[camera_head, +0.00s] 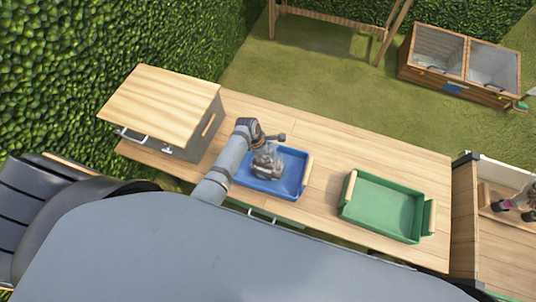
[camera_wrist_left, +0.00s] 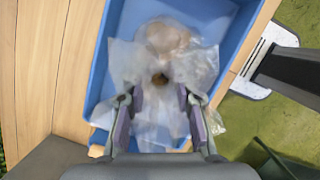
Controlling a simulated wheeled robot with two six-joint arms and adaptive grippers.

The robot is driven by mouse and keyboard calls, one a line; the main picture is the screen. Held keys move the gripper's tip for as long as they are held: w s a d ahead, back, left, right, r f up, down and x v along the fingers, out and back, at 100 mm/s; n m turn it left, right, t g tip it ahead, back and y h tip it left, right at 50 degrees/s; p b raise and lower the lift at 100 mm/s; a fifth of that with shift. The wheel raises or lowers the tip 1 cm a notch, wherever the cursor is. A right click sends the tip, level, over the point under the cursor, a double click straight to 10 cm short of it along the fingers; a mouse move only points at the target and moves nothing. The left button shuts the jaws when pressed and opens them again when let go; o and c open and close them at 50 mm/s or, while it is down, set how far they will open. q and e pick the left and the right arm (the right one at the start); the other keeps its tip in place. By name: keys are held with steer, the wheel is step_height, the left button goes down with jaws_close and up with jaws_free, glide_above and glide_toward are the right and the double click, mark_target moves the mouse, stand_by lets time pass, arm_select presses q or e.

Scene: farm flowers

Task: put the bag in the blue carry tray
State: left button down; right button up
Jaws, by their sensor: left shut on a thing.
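The blue carry tray (camera_head: 287,184) stands on the wooden bench, left of the green tray, in the head view. In the left wrist view its blue floor and walls (camera_wrist_left: 100,62) surround the bag. The bag (camera_wrist_left: 190,65) is clear plastic with something tan inside. My left gripper (camera_wrist_left: 158,108) is shut on the near part of the bag, over the tray. In the head view the left gripper (camera_head: 266,172) and the bag are small above the tray. I cannot tell whether the bag touches the tray floor. My right gripper is in neither view.
The green carry tray (camera_head: 385,208) stands to the right on the bench (camera_head: 325,165). A wooden-topped cabinet (camera_head: 160,102) is at the bench's left end. A shelf unit with flowers (camera_head: 525,203) is at the right. Bare bench top lies between the trays.

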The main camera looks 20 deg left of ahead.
mark_target(260, 161)
arm_select(q)
steer(key=c, duration=1)
jaws_free()
steer(key=shift+c, duration=0.2)
steer(key=v, duration=1.2)
steer(key=shift+s, duration=0.1)
